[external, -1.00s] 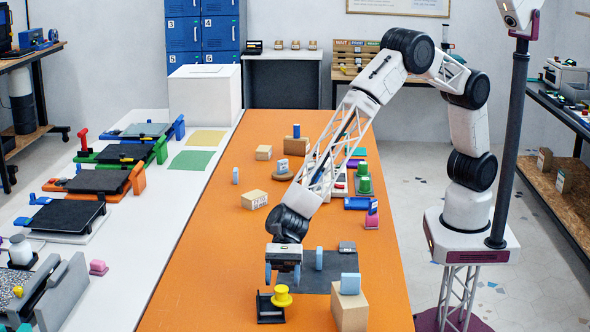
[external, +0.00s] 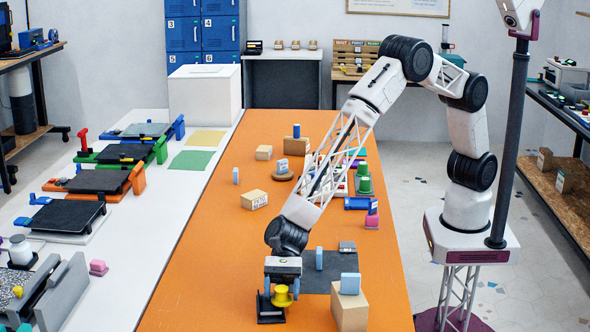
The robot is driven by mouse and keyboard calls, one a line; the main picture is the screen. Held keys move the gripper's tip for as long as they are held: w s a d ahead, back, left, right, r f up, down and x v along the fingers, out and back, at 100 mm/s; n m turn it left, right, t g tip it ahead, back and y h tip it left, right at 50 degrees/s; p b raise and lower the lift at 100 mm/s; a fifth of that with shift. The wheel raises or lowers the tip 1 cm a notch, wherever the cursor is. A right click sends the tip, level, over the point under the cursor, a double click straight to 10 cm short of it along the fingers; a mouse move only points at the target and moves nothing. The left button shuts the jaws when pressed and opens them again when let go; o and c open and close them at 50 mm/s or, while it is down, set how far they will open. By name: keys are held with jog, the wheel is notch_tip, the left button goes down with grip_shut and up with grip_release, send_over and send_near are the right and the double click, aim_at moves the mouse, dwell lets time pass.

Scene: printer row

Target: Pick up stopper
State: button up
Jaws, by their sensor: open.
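The likely stopper is a yellow knob-shaped piece (external: 281,299), upright in a small black holder (external: 268,317) near the front of the orange table. The top of the yellow piece is partly hidden by my gripper.
A cardboard box (external: 349,309) with a light blue block (external: 350,283) on top stands close to the right. A dark mat (external: 318,287) lies behind, with a blue upright piece (external: 319,258). The orange surface to the left is clear.

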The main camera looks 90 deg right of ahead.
aim_at(283, 287)
jog(key=c, duration=1.1)
jog(key=shift+r, duration=1.55)
jog(key=shift+s+d+r, duration=0.15)
jog(key=shift+r, duration=0.1)
jog(key=s+d, duration=0.3)
jog(key=s+d+r, duration=0.1)
jog(key=s+d, duration=0.6)
jog(key=d, duration=0.1)
jog(key=shift+s+d+r, duration=0.2)
jog(key=shift+s, duration=0.1)
